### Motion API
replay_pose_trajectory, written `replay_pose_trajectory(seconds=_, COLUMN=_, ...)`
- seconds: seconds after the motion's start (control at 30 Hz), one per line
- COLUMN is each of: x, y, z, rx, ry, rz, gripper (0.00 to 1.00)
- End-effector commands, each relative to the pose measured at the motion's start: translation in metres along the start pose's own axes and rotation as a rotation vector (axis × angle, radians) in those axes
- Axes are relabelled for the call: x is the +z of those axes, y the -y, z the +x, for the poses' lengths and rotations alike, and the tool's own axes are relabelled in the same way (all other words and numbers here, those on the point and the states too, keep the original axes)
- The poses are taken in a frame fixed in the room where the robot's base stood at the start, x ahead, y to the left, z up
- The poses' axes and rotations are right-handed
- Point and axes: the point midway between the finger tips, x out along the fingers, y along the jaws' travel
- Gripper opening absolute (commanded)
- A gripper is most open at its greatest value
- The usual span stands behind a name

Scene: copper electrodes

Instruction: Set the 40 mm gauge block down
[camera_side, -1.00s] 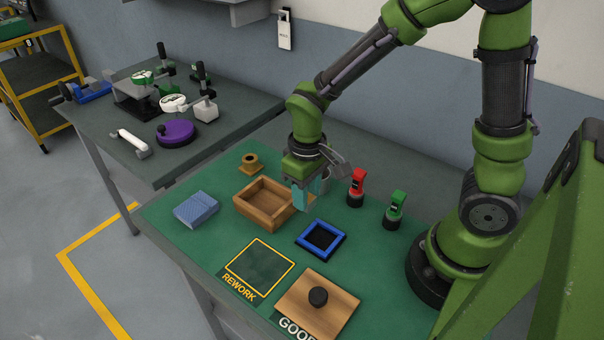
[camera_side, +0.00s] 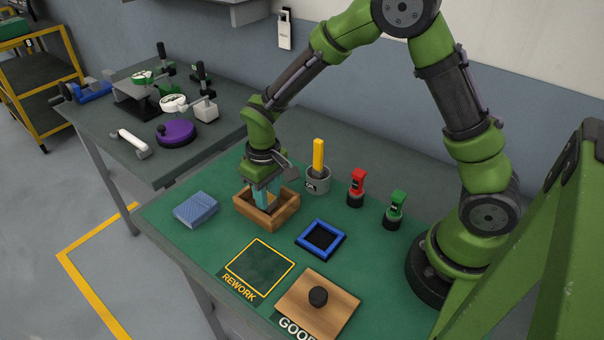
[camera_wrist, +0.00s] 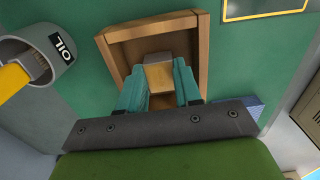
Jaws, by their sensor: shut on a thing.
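My gripper (camera_side: 267,197) points down over the open wooden box (camera_side: 264,220), with its teal fingers reaching inside the walls. In the wrist view my gripper (camera_wrist: 158,82) is shut on a small rectangular metal block, the gauge block (camera_wrist: 158,76), with a grey edge and a tan-looking face. The box's wooden walls (camera_wrist: 205,52) surround the block on the sides shown. Whether the block touches the box floor I cannot tell. No size marking is readable on it.
A grey oil pot (camera_side: 318,184) with a yellow-handled brush stands right of the box. Red (camera_side: 356,188) and green (camera_side: 395,210) stamps, a blue-rimmed tray (camera_side: 321,239), a folded blue cloth (camera_side: 196,209) and a knobbed wooden board (camera_side: 330,312) are around. The rework square (camera_side: 259,268) is empty.

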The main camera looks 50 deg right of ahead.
Motion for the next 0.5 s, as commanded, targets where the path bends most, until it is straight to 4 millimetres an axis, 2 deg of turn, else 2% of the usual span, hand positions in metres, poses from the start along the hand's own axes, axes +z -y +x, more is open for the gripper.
replay_pose_trajectory(seconds=0.17, x=-0.0001, y=0.0, z=0.0023, rx=0.0, ry=0.0, rz=0.0, gripper=0.0)
replay_pose_trajectory(seconds=0.2, x=0.0001, y=-0.0001, z=0.0034, rx=0.0, ry=0.0, rz=0.0, gripper=0.35)
replay_pose_trajectory(seconds=0.37, x=0.0001, y=-0.0001, z=0.0029, rx=0.0, ry=0.0, rz=0.0, gripper=0.59)
replay_pose_trajectory(seconds=0.5, x=0.0001, y=-0.0001, z=0.0028, rx=0.0, ry=0.0, rz=0.0, gripper=0.59)
